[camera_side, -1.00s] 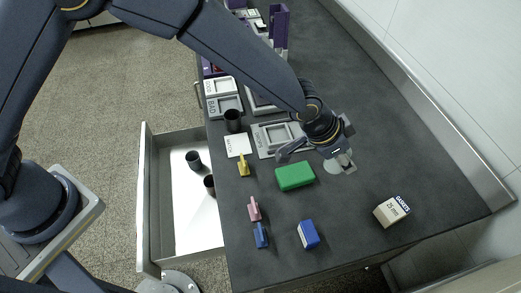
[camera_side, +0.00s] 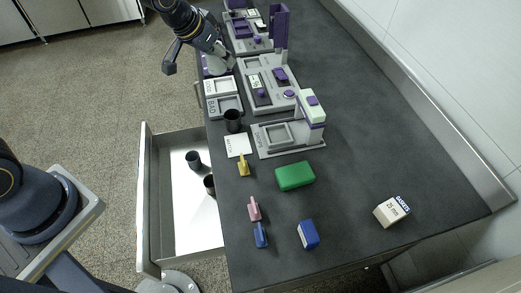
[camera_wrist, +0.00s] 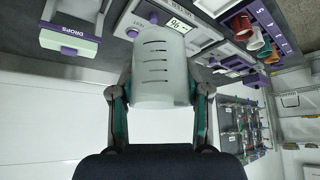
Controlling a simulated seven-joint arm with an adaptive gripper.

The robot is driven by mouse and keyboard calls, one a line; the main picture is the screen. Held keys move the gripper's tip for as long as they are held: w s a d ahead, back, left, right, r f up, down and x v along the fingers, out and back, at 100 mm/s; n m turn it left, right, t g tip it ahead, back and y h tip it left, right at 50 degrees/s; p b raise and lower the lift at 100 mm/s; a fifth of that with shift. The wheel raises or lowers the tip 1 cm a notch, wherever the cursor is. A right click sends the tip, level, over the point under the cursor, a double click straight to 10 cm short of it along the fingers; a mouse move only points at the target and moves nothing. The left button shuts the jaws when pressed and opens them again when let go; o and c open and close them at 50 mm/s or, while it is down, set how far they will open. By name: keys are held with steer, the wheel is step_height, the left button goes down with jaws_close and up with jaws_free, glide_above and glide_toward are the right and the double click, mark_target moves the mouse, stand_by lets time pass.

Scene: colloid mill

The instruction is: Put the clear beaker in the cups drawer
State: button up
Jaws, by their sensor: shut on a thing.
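My gripper (camera_side: 200,53) is near the counter's left edge at the far end in the side view, beyond the white-topped trays. It is shut on the clear beaker (camera_side: 217,65), a pale, translucent cup with dark graduation lines. In the wrist view the beaker (camera_wrist: 160,65) fills the space between the two fingers (camera_wrist: 160,100). The open drawer (camera_side: 143,205) stands out from the counter's left side, nearer the camera than the gripper. It holds two dark cups (camera_side: 193,160) (camera_side: 210,184), with bare floor around them.
Another dark cup (camera_side: 232,120) stands on the counter above the drawer. A grey and purple station (camera_side: 312,112), a green block (camera_side: 294,176), a blue block (camera_side: 308,234), a boxed item (camera_side: 391,211) and small coloured pieces lie on the counter. More purple machines (camera_side: 280,30) stand behind.

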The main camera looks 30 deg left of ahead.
steer(key=s+a+f+n+y, duration=0.1)
steer(key=s+a+f+n, duration=0.1)
steer(key=s+a, duration=0.45)
steer(key=s+d+f+m, duration=0.1)
steer(key=s+d+f, duration=0.3)
steer(key=f, duration=0.8)
steer(key=s+d+f+m+h, duration=0.1)
steer(key=s+d+f, duration=0.4)
steer(key=f, duration=0.7)
steer(key=s+d+f+m, duration=0.1)
steer(key=s+d+f, duration=0.4)
steer(key=s+f, duration=0.3)
steer(key=shift+s+f+h, duration=0.15)
steer(key=shift+f, duration=0.85)
steer(key=shift+s+f+h, duration=0.1)
steer(key=shift+f+h, duration=0.05)
steer(key=shift+f, duration=0.8)
